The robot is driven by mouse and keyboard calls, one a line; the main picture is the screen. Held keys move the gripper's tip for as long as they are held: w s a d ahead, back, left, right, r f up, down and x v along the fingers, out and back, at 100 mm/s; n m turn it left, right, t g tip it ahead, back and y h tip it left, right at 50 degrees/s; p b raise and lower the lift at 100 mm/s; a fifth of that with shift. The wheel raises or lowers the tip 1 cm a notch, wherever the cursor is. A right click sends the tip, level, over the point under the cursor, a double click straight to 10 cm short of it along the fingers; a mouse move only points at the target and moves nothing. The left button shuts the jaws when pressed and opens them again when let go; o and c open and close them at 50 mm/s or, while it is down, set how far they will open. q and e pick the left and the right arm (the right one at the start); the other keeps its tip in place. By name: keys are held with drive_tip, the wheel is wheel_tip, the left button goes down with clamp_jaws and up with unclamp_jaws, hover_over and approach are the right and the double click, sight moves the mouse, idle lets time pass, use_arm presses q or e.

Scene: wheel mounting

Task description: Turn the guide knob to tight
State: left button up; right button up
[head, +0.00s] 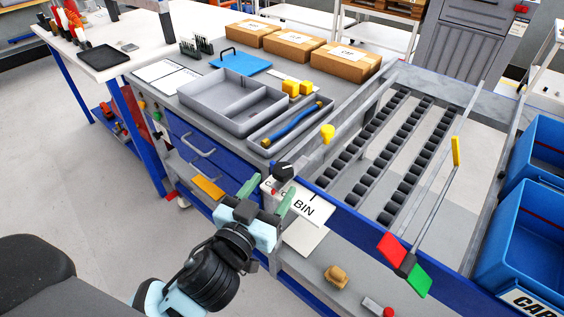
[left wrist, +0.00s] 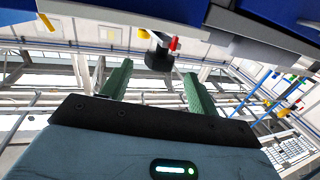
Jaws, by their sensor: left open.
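The guide knob, a dark round knob (head: 284,171), sits at the near left corner of the roller conveyor (head: 352,160), just above a white sign reading BIN. A small red part shows beside it. My left gripper (head: 267,194) is open, its two green fingers pointing at the knob from the near side. In the left wrist view the dark knob (left wrist: 158,60) shows beyond and between the open fingers of the left gripper (left wrist: 158,72). I cannot tell whether either finger touches it. The knob's markings are too small to read. My right gripper is not in view.
A yellow knob (head: 327,132) stands on the conveyor's side rail. A grey divided tray (head: 228,108) and cardboard boxes (head: 296,45) are on the bench. A red and green flag piece (head: 405,264) is at the lower right, near blue bins (head: 535,215). Floor at left is clear.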

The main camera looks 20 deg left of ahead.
sight(287, 166)
use_arm(q)
drive_tip(key=shift+w+d+p, duration=0.2)
drive_tip(key=shift+w, duration=1.75)
drive_tip(key=shift+w+d+p, duration=0.2)
drive_tip(key=shift+w, duration=1.75)
drive_tip(key=c, duration=0.9)
